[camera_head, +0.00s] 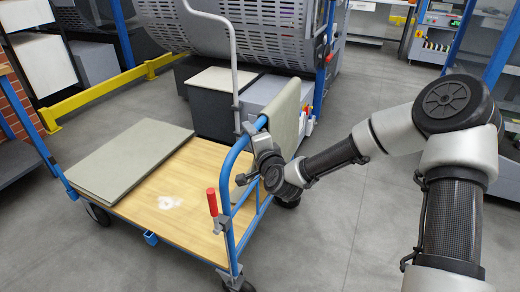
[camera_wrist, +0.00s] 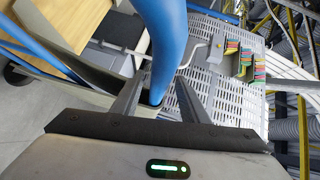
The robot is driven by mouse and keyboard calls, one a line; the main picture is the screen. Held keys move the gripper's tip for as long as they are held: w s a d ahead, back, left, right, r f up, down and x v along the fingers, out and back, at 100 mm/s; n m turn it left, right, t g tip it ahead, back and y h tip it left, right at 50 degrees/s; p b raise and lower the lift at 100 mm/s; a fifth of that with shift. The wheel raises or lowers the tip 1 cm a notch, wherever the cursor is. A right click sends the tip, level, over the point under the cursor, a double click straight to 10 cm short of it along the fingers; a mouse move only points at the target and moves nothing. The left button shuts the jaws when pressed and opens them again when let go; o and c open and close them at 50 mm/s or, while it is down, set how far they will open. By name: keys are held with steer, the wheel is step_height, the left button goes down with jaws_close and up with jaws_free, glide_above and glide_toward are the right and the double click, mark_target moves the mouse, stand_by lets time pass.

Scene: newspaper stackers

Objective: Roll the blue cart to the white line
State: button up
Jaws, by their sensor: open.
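The blue cart (camera_head: 150,238) stands in the lower left of the head view, with a wooden deck, black wheels and a blue tubular handle frame (camera_head: 232,160). A grey flat board (camera_head: 130,160) lies on its deck. A red grip (camera_head: 212,202) sticks up beside the frame. My gripper (camera_head: 243,180) is at the handle frame. In the wrist view, the blue handle tube (camera_wrist: 165,35) passes between the two open fingers of my gripper (camera_wrist: 160,98). I cannot tell whether they touch it. I see no white line on the floor.
A large grey machine (camera_head: 250,35) and dark boxes (camera_head: 212,112) stand behind the cart. A yellow rail (camera_head: 105,88) runs at the back left. Blue posts (camera_head: 505,45) stand at the right. Grey floor (camera_head: 345,215) is clear to the cart's right, under my arm.

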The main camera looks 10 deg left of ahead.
steer(key=p+v, duration=0.3)
steer(key=v, duration=1.2)
steer(key=shift+s+p, duration=0.3)
steer(key=shift+s, duration=0.1)
